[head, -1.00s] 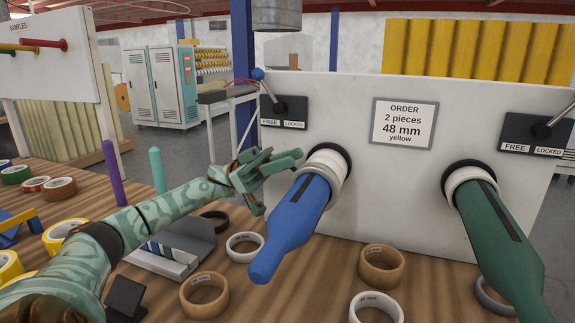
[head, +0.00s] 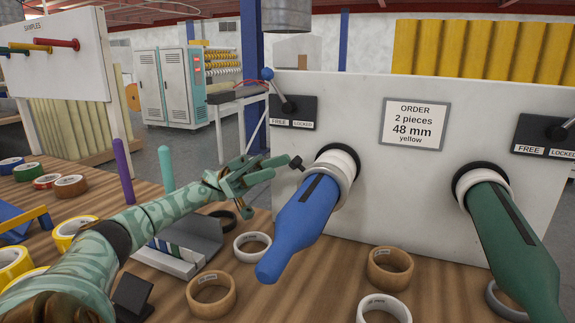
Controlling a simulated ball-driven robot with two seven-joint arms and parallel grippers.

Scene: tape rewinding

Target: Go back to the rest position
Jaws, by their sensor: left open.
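My left gripper (head: 268,168) is open and empty, just left of the blue spindle (head: 302,222) and in front of the white panel (head: 350,97). A small dark knob-like piece (head: 296,162) shows beside its fingertips; I cannot tell whether they touch. My left arm reaches in from the lower left, over the table. My right gripper is not in view. The green spindle (head: 508,240) sticks out of the panel on the right. The left lever (head: 276,88) leans toward FREE, and the right lever (head: 566,127) leans toward LOCKED.
Tape rolls lie on the wooden table (head: 330,275), including a brown one (head: 389,268), a white one (head: 252,245) and several yellow ones at left. A purple peg (head: 123,170) and a teal peg (head: 166,168) stand behind my arm. A grey holder (head: 190,240) sits beside it.

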